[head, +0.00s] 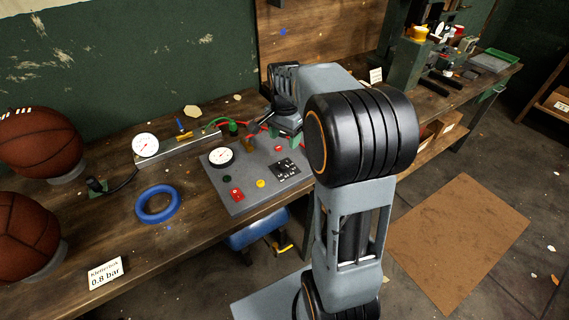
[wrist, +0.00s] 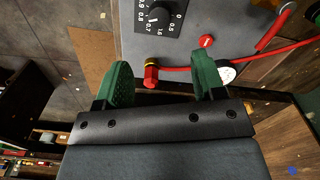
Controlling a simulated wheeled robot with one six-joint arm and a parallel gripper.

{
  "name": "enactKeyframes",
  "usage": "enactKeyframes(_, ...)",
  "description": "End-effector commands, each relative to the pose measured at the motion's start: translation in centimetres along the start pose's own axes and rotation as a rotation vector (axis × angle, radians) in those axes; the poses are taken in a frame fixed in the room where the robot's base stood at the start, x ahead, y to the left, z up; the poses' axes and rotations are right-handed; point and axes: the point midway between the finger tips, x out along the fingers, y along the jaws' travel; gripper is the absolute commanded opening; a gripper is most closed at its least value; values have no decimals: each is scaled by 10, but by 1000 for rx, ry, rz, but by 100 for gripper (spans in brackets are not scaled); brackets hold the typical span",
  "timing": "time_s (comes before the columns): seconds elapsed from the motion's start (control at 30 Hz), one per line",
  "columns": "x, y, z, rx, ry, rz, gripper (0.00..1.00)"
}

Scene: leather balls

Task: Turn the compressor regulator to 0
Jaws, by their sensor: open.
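The compressor regulator (wrist: 158,16) is a dark knob on a black scale plate with white numbers, at the top edge of the wrist view and partly cut off. I cannot tell which number it points to. In the head view its black plate (head: 286,168) sits at the right side of the grey panel (head: 236,198). My gripper (wrist: 162,70) is open, its two green fingers spread. They are apart from the knob, which lies beyond the fingertips. A red fitting with a brass collar (wrist: 151,73) appears between the fingers; I cannot tell whether it is touched.
A round gauge (head: 221,157), a red switch (head: 237,194) and a yellow button (head: 261,183) are on the panel. A red hose (wrist: 274,28) runs near my right finger. A blue ring (head: 157,203) and leather balls (head: 38,142) are left on the bench.

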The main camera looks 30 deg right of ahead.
Motion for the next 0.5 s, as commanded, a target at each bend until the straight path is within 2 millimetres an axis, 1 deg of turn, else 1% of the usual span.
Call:
enactKeyframes(0.03,11,1,0,0,-3,4,63)
enactKeyframes(0.2,45,1,0,0,-3,4,63)
enactKeyframes(0.4,79,1,1,-2,-2,2,63)
enactKeyframes(0.5,92,1,0,-2,-2,2,63)
